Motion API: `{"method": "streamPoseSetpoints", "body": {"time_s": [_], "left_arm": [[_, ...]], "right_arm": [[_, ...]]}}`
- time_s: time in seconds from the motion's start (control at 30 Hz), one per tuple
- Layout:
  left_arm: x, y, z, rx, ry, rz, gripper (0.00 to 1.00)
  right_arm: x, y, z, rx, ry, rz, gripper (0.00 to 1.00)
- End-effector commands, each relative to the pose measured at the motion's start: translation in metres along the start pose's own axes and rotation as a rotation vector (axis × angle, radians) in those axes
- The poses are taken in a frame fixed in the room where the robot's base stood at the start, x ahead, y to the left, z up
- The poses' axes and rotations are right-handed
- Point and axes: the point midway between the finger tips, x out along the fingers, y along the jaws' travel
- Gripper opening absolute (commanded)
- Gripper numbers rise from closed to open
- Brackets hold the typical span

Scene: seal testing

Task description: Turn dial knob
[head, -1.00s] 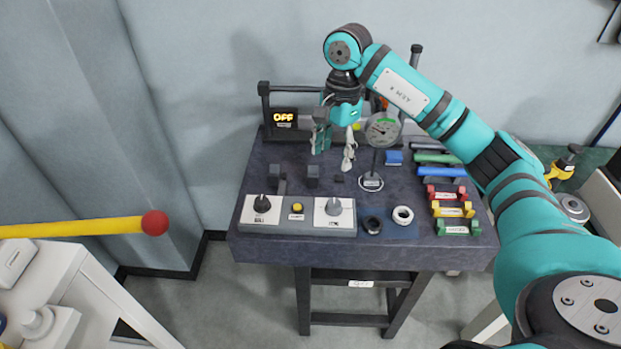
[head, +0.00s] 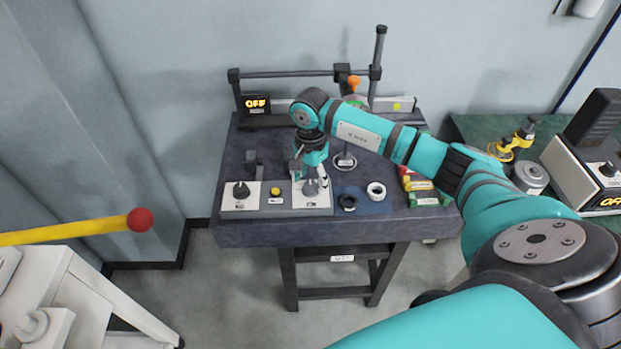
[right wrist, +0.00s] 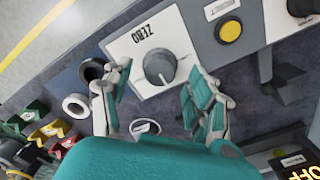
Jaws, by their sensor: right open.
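A grey dial knob (head: 310,187) sits on a white plate at the front of the dark bench. My right gripper (head: 310,176) is just above this knob, pointing down. In the right wrist view my right gripper (right wrist: 160,74) is open, with one finger on each side of the knob; I cannot tell if they touch it. A second, black knob (head: 241,190) stands on another white plate to the left. My left gripper is not in view.
A yellow button (head: 276,191) sits between the two plates. A black ring (head: 347,202) and a white ring (head: 376,191) lie right of the grey knob. A display (head: 257,104) reads OFF at the back. Colored blocks (head: 420,184) stand at the bench's right.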

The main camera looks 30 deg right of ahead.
Motion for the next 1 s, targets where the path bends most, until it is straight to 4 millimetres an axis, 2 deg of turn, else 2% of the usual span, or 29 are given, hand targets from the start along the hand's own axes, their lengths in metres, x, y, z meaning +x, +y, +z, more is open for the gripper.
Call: {"method": "streamPoseSetpoints", "body": {"time_s": [0.2,0.47,0.87,1.0], "left_arm": [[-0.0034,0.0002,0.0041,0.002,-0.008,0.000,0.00],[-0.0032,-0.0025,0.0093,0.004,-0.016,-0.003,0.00],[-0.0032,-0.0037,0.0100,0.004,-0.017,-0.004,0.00],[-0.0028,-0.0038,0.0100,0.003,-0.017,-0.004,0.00]], "right_arm": [[0.0136,0.0003,-0.0003,0.001,0.001,0.000,0.59],[0.0145,0.0001,-0.0002,0.001,0.000,-0.001,0.58],[0.0141,0.0000,-0.0001,0.001,0.000,-0.001,0.06],[0.0141,-0.0002,-0.0001,0.004,0.000,-0.002,0.03]]}}
